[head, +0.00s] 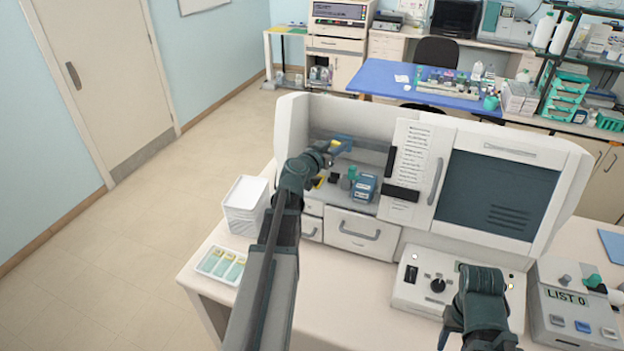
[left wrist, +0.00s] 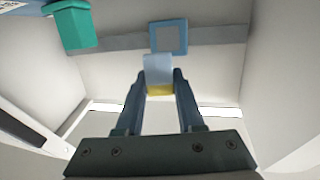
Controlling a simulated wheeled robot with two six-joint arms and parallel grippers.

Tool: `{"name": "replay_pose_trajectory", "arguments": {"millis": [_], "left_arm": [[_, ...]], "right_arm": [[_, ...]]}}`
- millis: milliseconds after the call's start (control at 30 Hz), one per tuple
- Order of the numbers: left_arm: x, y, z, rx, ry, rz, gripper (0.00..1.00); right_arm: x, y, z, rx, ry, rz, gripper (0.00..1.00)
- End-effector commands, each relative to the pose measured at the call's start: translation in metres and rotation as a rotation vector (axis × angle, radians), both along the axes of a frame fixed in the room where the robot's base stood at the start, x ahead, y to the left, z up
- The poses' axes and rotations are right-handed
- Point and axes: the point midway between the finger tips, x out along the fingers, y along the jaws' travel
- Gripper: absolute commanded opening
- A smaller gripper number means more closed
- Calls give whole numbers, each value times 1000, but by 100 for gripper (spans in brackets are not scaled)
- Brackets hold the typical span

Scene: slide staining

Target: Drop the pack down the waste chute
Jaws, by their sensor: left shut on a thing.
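My left gripper (head: 331,148) reaches into the open bay of the white machine. In the left wrist view its two fingers (left wrist: 160,88) are shut on a small pack (left wrist: 157,69), pale blue with a yellow end. A blue square frame (left wrist: 169,37) on the bay wall, which looks like the waste chute mouth, shows just beyond the pack. The pack overlaps its lower edge in that picture; I cannot tell whether they touch. My right gripper (head: 449,331) is low at the front, mostly hidden by its arm, and its jaws are not clear.
The bay of the machine (head: 297,115) also holds a blue box (head: 364,187) and a green-topped item (head: 349,176), which shows in the wrist view (left wrist: 72,25). White stacked trays (head: 246,204) and a slide tray (head: 221,265) stand left. A control panel (head: 437,287) is in front.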

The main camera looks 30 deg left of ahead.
Motion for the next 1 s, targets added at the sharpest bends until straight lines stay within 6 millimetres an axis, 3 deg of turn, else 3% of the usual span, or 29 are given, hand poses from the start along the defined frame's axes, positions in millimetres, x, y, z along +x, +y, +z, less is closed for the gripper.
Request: {"name": "replay_pose_trajectory", "arguments": {"millis": [400,700,833,1000], "left_arm": [[-1,2,0,0,0,1,0],[-32,61,1,-2,2,6,0],[-42,75,1,-1,1,2,0],[-45,77,1,0,0,-1,0]], "right_arm": [[0,0,0,0,0,0,50],[0,0,1,0,0,0,50],[0,0,1,0,0,0,50],[0,0,1,0,0,0,50]]}}
